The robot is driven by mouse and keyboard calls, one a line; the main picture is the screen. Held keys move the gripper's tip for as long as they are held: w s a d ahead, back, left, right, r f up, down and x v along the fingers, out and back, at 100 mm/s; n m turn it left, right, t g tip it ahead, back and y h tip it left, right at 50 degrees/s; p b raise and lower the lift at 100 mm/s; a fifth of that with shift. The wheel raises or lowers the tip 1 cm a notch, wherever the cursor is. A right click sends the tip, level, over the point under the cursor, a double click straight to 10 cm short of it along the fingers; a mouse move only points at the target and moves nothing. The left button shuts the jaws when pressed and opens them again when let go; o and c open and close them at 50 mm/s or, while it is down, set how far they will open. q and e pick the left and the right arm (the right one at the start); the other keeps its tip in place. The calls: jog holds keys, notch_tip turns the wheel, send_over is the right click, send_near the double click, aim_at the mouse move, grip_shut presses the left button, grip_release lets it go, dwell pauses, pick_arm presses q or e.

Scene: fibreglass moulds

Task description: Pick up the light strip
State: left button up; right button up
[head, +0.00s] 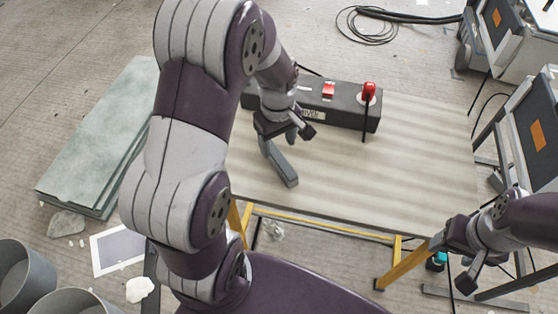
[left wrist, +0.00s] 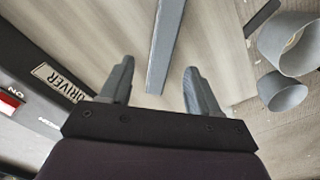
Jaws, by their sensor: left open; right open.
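The light strip (head: 281,166) is a narrow grey bar lying on the wooden table top (head: 420,180), its near end towards the table's front edge. Its far end is hidden under my left gripper (head: 286,134). In the left wrist view the strip (left wrist: 165,42) runs from the top edge down to between the two open fingers of my left gripper (left wrist: 158,68), with a gap on both sides. The fingers are not closed on it. My right gripper (head: 476,272) is open and empty, off the table's front right corner.
A black driver box (head: 340,112) with a red switch (head: 328,90) and a red-topped lever (head: 369,92) stands behind the strip. The table's right part is clear. Green sheets (head: 100,135) and grey tubes (head: 25,270) lie on the floor at left. Cases (head: 530,125) stand at right.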

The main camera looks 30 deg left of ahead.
aim_at(277, 155)
pick_arm(q)
notch_tip(277, 155, down, 4)
jog(key=shift+a+f+b, duration=0.1)
jog(key=shift+f+b, duration=0.15)
jog(key=shift+b, duration=0.15)
jog(key=shift+r, duration=0.1)
grip_shut()
